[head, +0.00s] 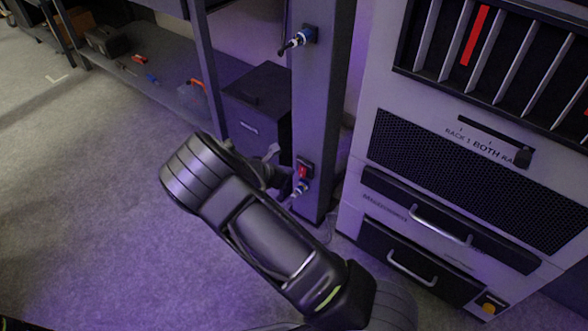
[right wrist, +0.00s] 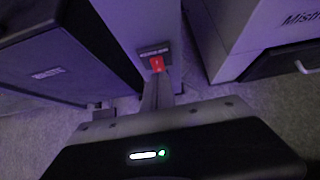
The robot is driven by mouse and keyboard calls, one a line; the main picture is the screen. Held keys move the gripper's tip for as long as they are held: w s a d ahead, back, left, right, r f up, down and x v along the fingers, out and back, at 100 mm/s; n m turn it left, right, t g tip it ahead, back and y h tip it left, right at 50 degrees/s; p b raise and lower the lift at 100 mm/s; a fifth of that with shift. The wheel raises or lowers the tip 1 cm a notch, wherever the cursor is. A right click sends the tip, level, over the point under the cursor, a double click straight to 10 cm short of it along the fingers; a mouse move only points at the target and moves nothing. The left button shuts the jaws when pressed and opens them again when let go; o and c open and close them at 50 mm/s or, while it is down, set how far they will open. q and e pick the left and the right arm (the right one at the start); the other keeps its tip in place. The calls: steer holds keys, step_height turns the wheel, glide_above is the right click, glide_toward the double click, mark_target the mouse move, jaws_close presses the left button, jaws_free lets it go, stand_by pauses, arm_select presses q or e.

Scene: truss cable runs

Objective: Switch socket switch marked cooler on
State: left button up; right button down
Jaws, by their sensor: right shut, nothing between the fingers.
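A red socket switch (head: 303,170) sits in a dark housing low on the grey upright post (head: 318,100). It also shows in the right wrist view (right wrist: 157,64), under a small label too blurred to read. My right gripper (head: 276,172) is beside the post, just left of the switch in the head view and partly hidden by my own arm. In the right wrist view its fingers (right wrist: 158,88) are shut and empty, with their tips right at the lower edge of the switch. I cannot tell whether they touch it. My left gripper is out of view.
A dark cabinet (head: 262,105) stands left of the post. A grey rack unit (head: 365,150) with drawer handles stands right. Open floor lies left.

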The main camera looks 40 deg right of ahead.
steer(key=d+r+p+v, duration=0.1)
steer(key=v, duration=0.5)
steer(key=shift+a+p, duration=0.15)
steer(key=shift+p, duration=0.2)
steer(key=shift+w+r, duration=0.1)
steer(key=shift+w, duration=0.05)
